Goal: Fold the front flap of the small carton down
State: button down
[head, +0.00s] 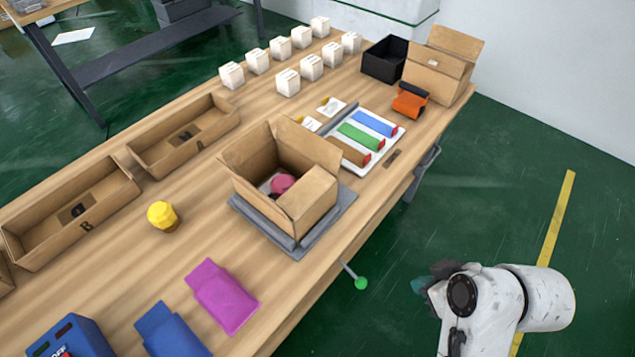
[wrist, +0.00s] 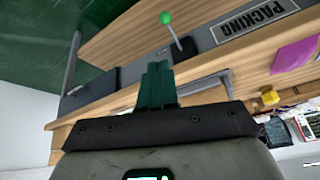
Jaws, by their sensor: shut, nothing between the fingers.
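An open brown carton (head: 318,208) stands on a grey pad (head: 245,212) in the middle of the table in the head view. Its flaps stand up or lean outward, and a round pink item (head: 283,184) lies inside. The flap on the near side is not clearly separable from the wall. My gripper (head: 420,286) is off the table's near edge, to the right of and apart from the carton. In the wrist view its dark green fingers (wrist: 157,84) are together and empty.
A green-knobbed lever (head: 361,283) sticks out from the table's near edge, between carton and gripper. A tray of coloured rolls (head: 390,146), an orange tape dispenser (head: 410,100) and another open carton (head: 435,80) stand behind. Purple (head: 222,295) and blue (head: 170,332) pouches lie left.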

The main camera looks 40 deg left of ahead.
jog(key=w+a+r+n+b, duration=0.1)
jog(key=w+a+r+n, duration=0.1)
jog(key=a+n, duration=0.15)
jog(key=w+a+r+n+b, duration=0.1)
jog(key=w+a+r+n, duration=0.1)
jog(key=a, duration=0.3)
jog(key=n+g+h+b, duration=0.15)
jog(key=n+b, duration=0.45)
jog(key=n, duration=1.1)
send_near(300, 185)
jog(key=shift+h, duration=0.45)
jog(key=x, duration=0.4)
jog(key=a+p+x, duration=0.1)
jog(key=x, duration=0.2)
jog(key=shift+d+r, duration=0.1)
jog(key=shift+r, duration=0.05)
